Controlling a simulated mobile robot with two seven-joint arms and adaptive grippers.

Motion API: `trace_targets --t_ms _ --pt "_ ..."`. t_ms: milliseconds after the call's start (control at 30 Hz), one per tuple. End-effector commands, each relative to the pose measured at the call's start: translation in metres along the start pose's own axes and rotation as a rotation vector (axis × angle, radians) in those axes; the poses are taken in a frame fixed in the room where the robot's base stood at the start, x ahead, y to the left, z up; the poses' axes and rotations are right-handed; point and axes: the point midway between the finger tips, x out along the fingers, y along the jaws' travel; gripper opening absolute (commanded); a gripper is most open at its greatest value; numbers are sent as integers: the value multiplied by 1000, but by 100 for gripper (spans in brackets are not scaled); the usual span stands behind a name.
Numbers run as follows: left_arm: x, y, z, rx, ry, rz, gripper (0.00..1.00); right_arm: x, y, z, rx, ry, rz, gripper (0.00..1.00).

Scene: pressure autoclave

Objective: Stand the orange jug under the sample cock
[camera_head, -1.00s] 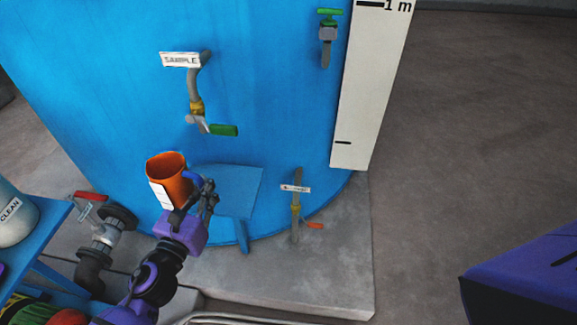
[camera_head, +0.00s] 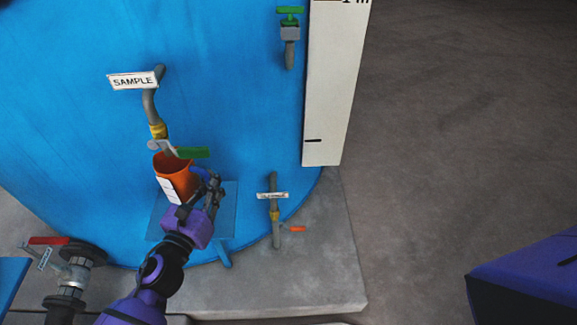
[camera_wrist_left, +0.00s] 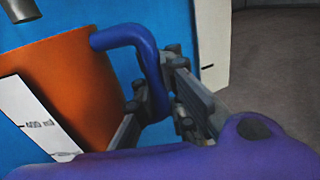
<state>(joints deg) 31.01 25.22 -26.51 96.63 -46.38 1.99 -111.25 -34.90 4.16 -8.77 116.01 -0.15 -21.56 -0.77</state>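The orange jug (camera_head: 178,183), with a white label and a blue handle, is upright or nearly so in front of the blue tank. My left gripper (camera_head: 212,190) is shut on its handle, which shows between the fingers in the left wrist view (camera_wrist_left: 150,65). The sample cock (camera_head: 157,130), with a yellow fitting and green lever, is just above the jug's mouth. The lever overlaps the far rim in the head view. The small blue shelf (camera_head: 222,218) is below the jug. I cannot tell whether the jug touches it. My right gripper is not in view.
A lower tap (camera_head: 275,215) with an orange lever stands right of the shelf. A valve with a red handle (camera_head: 49,240) is at the lower left. A white level board (camera_head: 335,100) and another green-handled tap (camera_head: 290,33) are higher right. Open floor lies to the right.

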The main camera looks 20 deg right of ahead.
Motion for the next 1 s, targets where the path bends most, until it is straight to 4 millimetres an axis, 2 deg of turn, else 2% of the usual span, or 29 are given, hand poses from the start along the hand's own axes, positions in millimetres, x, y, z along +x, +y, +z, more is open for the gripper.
trace_targets --t_ms 33,100,367,533,800,967,1000 --pt "0 -1 -14 -6 3 2 0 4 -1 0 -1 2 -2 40" --pt "0 -1 -24 -5 1 1 0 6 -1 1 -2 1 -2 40" --pt "0 -1 -43 0 -1 0 0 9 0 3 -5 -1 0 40" --pt "0 -1 -68 -1 0 1 0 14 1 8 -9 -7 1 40" --pt "1 0 -70 3 -4 -1 0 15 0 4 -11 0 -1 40" --pt "0 -1 -76 2 -2 -1 0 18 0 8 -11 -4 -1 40" --pt "0 0 -75 2 -2 0 4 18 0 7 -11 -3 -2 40"
